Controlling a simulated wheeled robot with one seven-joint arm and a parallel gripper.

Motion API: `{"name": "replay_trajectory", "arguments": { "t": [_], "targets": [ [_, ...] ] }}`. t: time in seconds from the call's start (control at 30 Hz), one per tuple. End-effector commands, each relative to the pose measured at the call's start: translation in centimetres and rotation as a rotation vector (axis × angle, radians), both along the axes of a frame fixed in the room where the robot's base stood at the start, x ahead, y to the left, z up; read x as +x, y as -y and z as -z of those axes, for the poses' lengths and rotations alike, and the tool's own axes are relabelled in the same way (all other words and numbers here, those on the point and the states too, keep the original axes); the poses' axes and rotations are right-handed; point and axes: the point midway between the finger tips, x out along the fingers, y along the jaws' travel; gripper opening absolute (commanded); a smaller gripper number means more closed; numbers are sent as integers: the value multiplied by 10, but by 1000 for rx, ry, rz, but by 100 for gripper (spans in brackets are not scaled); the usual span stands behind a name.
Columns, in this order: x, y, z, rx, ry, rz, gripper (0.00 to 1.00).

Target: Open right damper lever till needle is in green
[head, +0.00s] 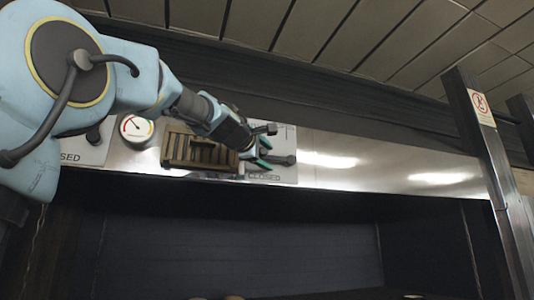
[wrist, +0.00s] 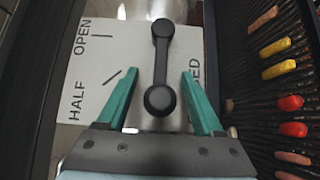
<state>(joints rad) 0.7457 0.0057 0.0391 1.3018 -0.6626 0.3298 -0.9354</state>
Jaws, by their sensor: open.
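The right damper lever (head: 278,160) is a dark bar on a pale plate (head: 284,175) lettered CLOSED along its lower edge. In the wrist view the lever (wrist: 161,62) has a round knob at each end, with OPEN and HALF lettered to its left and the end of another word to its right. My gripper (wrist: 160,74) is open, its green fingers on either side of the lever's nearer knob, with gaps visible. In the head view my gripper (head: 264,152) is at the plate and partly covers it. The round gauge (head: 136,127) has a coloured arc; its needle is too small to read surely.
A slotted brown vent (head: 185,150) sits between the gauge and the right plate. Another lettered plate (head: 88,150) is partly behind my arm at left. A dark post (head: 487,170) stands at right. Several food pieces (wrist: 279,69) lie on a grate in the wrist view.

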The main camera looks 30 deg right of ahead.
Motion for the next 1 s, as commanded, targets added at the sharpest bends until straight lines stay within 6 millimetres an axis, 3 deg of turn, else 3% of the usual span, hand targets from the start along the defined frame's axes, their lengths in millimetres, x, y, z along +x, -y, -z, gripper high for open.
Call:
{"name": "replay_trajectory", "arguments": {
  "t": [0.33,0.9,1.0],
  "targets": [
    [2,2,0,-1,1,0,66],
    [2,2,0,0,0,0,2],
    [2,2,0,0,0,0,0]
  ]
}}
